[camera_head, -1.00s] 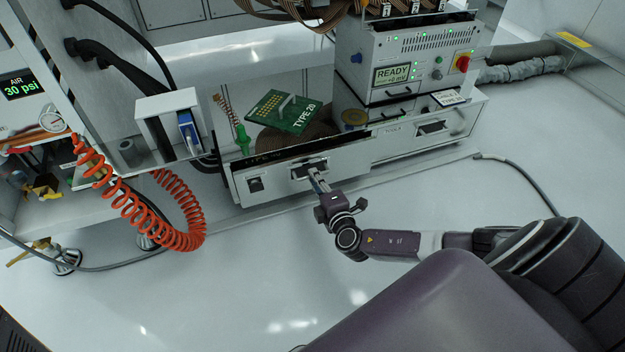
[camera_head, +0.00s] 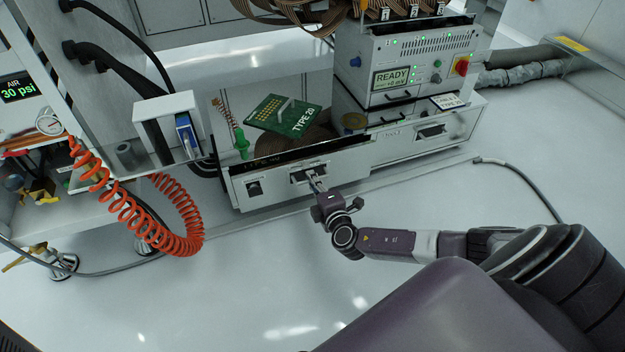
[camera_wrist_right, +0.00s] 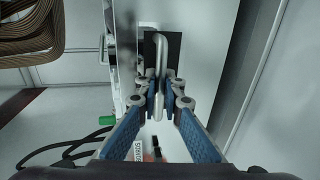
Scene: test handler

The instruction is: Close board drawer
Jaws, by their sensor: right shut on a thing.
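The board drawer (camera_head: 345,172) is a white drawer low in the bench, with a dark strip along its top edge. Its bar handle (camera_head: 309,174) stands in a dark recess in the front panel. My right gripper (camera_head: 317,182) is at this handle. In the right wrist view, the right gripper's blue-padded fingers (camera_wrist_right: 159,98) are shut on the upright-looking metal handle bar (camera_wrist_right: 161,55). How far the drawer stands out is hard to tell. My left gripper is out of view.
A closed-looking drawer unit (camera_head: 425,135) stands to the right, under the READY instrument (camera_head: 410,68). A coiled orange air hose (camera_head: 180,225) hangs at the left. A grey cable (camera_head: 525,180) lies on the right. The pale floor in front is mostly clear.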

